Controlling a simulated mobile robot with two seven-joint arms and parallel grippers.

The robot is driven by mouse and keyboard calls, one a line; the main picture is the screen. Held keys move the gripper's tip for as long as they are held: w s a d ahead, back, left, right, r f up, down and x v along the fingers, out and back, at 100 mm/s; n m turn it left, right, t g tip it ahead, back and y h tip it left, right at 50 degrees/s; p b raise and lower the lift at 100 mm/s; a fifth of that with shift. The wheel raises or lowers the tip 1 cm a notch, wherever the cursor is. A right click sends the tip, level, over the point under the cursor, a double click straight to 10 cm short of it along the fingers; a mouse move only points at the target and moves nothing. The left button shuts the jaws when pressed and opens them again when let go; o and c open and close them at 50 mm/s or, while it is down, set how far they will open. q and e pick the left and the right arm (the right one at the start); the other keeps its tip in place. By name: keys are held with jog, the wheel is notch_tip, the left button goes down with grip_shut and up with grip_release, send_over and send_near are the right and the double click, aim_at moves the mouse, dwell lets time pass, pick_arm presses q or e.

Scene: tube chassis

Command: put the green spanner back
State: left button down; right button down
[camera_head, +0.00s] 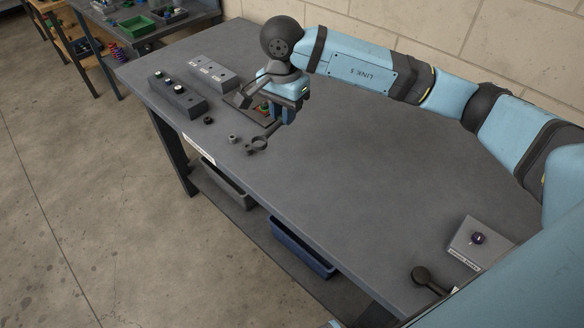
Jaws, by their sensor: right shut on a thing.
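My right gripper (286,104) is over the far part of the bench, at the end of the blue arm. It is shut on a spanner (258,143), whose dark ring-shaped end sticks out below the jaws, towards the front edge. The rest of the spanner is hidden by the gripper, and I see no green on it. A dark board (237,101) with small red and green parts lies just left of the gripper, partly covered by it. My left gripper is not in view.
A dark block with knobs (177,97) and a grey block (212,74) stand at the far left. Small round parts (233,139) lie near the front edge. A grey plate with a dark knob (477,240) is at the near right. The bench (350,185) is clear between.

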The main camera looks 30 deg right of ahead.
aim_at(297, 174)
jog(key=m, duration=0.3)
jog(key=r+m, duration=0.1)
jog(key=shift+s+r, duration=0.1)
jog(key=shift+s, duration=0.25)
jog(key=s+d+r+m, duration=0.1)
jog(key=s+r+m, duration=0.25)
jog(key=m, duration=1.25)
jog(key=f, duration=1.3)
jog(key=f+b, duration=0.1)
jog(key=f, duration=0.5)
jog(key=shift+w+d+f, duration=0.15)
jog(key=shift+w+d, duration=0.05)
jog(key=shift+w, duration=0.1)
jog(key=shift+f, duration=0.25)
jog(key=c, duration=1)
grip_release()
jog(key=shift+r, duration=0.1)
jog(key=shift+r, duration=0.1)
